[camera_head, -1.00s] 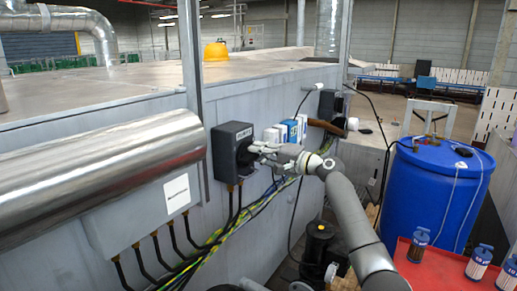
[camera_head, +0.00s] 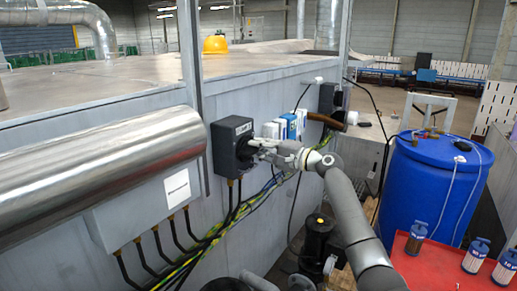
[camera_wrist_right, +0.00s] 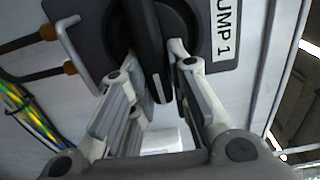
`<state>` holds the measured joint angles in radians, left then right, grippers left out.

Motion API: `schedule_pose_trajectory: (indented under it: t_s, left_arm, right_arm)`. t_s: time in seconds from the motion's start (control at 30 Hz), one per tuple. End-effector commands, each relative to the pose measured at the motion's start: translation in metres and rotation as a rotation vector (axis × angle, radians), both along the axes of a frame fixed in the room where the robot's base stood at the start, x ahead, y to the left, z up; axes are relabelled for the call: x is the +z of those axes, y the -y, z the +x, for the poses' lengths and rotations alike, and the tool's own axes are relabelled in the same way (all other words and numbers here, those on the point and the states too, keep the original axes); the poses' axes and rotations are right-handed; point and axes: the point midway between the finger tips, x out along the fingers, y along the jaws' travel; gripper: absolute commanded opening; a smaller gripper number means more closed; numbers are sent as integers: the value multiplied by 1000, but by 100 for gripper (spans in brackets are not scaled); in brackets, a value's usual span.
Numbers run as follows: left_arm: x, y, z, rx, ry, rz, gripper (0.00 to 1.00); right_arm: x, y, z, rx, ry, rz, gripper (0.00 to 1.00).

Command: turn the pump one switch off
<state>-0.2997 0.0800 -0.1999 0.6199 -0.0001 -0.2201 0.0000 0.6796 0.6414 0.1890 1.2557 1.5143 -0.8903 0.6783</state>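The pump one switch is a dark grey box (camera_head: 228,162) on the side wall of the grey machine, left of centre in the head view. In the right wrist view its label (camera_wrist_right: 223,30) reads PUMP 1, and its black handle (camera_wrist_right: 148,45) points down between the fingers. My right gripper (camera_head: 258,149) is at the front of the box.
Small white and blue boxes (camera_head: 288,127) and a brown handle (camera_head: 325,121) are on the wall behind my arm. Cables (camera_head: 225,228) hang below the switch. A blue barrel (camera_head: 430,195) and a red tray (camera_head: 430,265) with filters stand at right.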

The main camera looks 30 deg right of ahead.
Motion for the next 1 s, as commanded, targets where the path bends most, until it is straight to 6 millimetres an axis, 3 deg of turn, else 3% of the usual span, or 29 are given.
schedule_pose_trajectory:
  t_s: [0.13, 0.57, 1.0]
  left_arm:
    - [0, 0, 0, 0, 0, 0, 40]
    - [0, -2, -1, 0, -2, 2, 40]
    - [0, 0, 0, 0, 0, 0, 40]
  right_arm:
    - [0, 0, 0, 0, 0, -2, 37]
    - [-1, 3, -8, 0, 1, -5, 37]
    - [-2, 33, -78, 0, -2, -4, 37]
